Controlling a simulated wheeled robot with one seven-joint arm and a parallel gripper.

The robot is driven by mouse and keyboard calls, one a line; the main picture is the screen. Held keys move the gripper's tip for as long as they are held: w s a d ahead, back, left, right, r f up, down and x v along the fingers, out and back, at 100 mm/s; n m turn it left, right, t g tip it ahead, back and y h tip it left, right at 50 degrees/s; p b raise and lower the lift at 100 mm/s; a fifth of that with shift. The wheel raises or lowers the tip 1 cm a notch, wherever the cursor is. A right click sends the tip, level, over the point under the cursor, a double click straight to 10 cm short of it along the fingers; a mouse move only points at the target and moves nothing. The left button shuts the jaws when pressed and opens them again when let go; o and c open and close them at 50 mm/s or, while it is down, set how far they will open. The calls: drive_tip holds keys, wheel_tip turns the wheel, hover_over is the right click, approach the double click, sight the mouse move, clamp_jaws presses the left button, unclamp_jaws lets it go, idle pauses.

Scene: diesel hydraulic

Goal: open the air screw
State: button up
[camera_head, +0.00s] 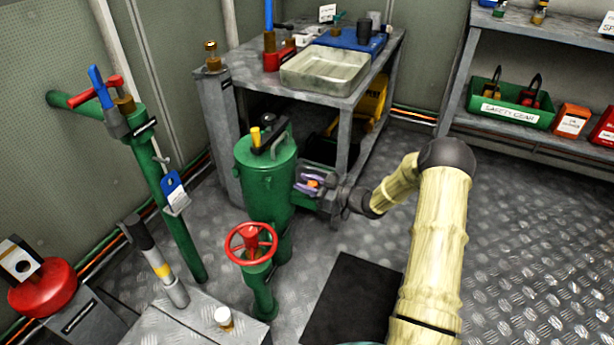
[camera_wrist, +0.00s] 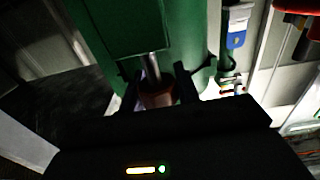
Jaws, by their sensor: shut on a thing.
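A green cylindrical housing (camera_head: 268,185) stands upright on the floor near the middle of the head view. In the wrist view the green body (camera_wrist: 120,30) fills the top, with a silver stem (camera_wrist: 152,66) coming out of it. A reddish-brown screw head (camera_wrist: 158,99), which looks like the air screw, sits at the end of that stem. My gripper (camera_wrist: 158,88) has one finger on each side of the head and is shut on it. In the head view my gripper (camera_head: 308,183) is at the housing's right side. Its fingertips and the screw are hard to make out there.
A red handwheel valve (camera_head: 251,242) stands in front of the housing. A green pipe (camera_head: 165,185) with a blue tag rises at the left. A metal workbench (camera_head: 375,75) with a tray (camera_head: 325,84) is behind. Open floor (camera_head: 530,230) lies to the right.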

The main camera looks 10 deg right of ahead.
drive_tip(key=shift+s+a+n+g+y+p, duration=0.1)
drive_tip(key=shift+n+g+y+p, duration=0.3)
drive_tip(key=shift+n+g+y, duration=0.5)
drive_tip(key=shift+s+n+g+y+p, duration=0.1)
drive_tip(key=shift+n+g+y+p, duration=0.25)
drive_tip(key=shift+n+g, duration=0.65)
drive_tip(key=shift+g, duration=0.4)
drive_tip(key=o, duration=1)
drive_tip(key=shift+c, duration=0.2)
drive_tip(key=p+v, duration=0.5)
drive_tip(key=v, duration=1.2)
drive_tip(key=shift+p, duration=0.35)
drive_tip(key=shift+s, duration=0.1)
